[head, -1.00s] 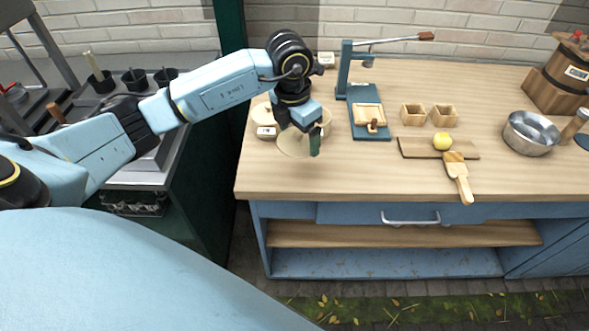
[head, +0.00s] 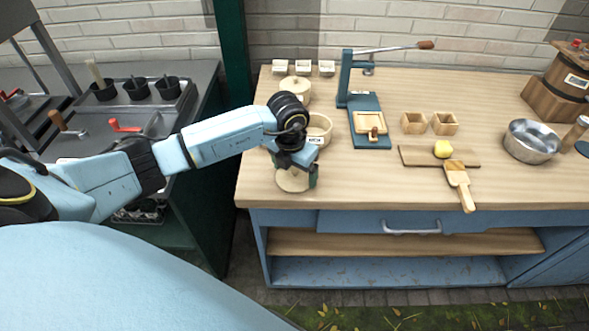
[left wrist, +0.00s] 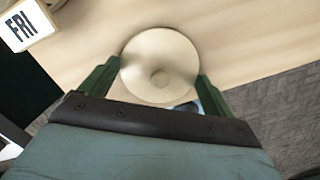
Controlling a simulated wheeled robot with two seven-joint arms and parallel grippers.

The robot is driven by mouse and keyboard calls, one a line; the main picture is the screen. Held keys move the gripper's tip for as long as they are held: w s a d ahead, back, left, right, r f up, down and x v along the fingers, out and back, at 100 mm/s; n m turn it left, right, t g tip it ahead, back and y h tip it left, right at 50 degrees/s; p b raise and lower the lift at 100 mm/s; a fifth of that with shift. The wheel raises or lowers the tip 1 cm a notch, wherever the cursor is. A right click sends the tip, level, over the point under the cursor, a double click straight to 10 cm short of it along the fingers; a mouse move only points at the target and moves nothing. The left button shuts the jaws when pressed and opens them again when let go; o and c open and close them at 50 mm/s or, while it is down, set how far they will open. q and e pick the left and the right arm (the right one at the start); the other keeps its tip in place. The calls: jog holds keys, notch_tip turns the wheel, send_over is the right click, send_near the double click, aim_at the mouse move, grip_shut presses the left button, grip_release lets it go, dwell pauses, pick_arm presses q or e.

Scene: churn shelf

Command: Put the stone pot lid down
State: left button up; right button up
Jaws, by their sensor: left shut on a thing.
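The stone pot lid (head: 293,182) is a pale round disc with a small knob, over the front left corner of the wooden table (head: 345,185). My left gripper (head: 296,172) is shut on it. In the left wrist view the lid (left wrist: 160,55) sits between the two green fingers of the gripper (left wrist: 158,77), one on each side of its rim. I cannot tell whether the lid touches the tabletop. My right gripper is not in view.
A lidded pot (head: 296,88) and several small white labelled dishes (head: 303,68) stand behind. A blue lever press (head: 368,110), wooden boxes (head: 428,124), a board (head: 425,156) and a metal bowl (head: 530,140) are to the right. The tabletop right of the lid is clear.

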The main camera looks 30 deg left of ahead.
aim_at(291, 180)
pick_arm(q)
jog(key=o, duration=0.7)
jog(key=shift+f, duration=0.1)
jog(key=shift+o, duration=0.2)
notch_tip(291, 180, up, 12)
jog(key=s, duration=0.1)
jog(key=shift+s, duration=0.2)
